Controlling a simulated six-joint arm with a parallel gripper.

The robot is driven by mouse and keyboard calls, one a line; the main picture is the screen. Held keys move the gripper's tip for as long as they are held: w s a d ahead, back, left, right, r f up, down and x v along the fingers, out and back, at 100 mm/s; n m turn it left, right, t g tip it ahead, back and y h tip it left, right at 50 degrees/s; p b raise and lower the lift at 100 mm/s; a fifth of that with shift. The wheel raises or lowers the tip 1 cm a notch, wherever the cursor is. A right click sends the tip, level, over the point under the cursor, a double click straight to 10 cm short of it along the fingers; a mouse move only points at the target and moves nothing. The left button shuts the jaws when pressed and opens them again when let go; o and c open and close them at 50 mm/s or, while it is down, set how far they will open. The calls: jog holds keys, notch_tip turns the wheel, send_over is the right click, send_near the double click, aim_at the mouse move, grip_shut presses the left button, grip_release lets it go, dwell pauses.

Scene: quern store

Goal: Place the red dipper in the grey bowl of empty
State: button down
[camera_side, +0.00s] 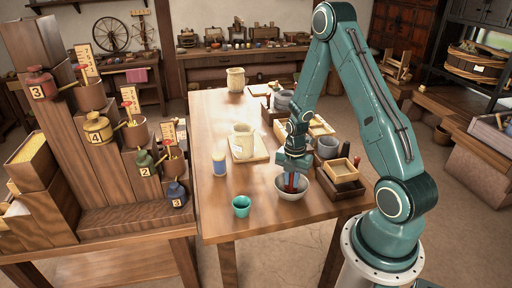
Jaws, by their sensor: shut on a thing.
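The grey bowl (291,195) stands on the wooden table, near its front right part. My gripper (292,180) points down into the bowl from above. It is shut on the red dipper (287,181), of which only a small red part shows between the jaws. A blue part shows beside the red; I cannot tell what it belongs to. The dipper's lower end is hidden by the bowl's wall and the jaws, so I cannot tell whether it touches the bowl's bottom.
A teal cup (241,206) and a blue-and-cream jar (219,164) stand left of the bowl. A cream jug (242,142) stands on a board behind. A wooden box (341,171) and dark trays crowd the right. A stepped stand with numbered jars (98,129) is at left.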

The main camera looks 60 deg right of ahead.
jog(key=shift+f, duration=0.2)
jog(key=c, duration=1.4)
grip_release()
jog(key=shift+o, duration=0.2)
jog(key=shift+r, duration=6.1)
jog(key=shift+r, duration=0.1)
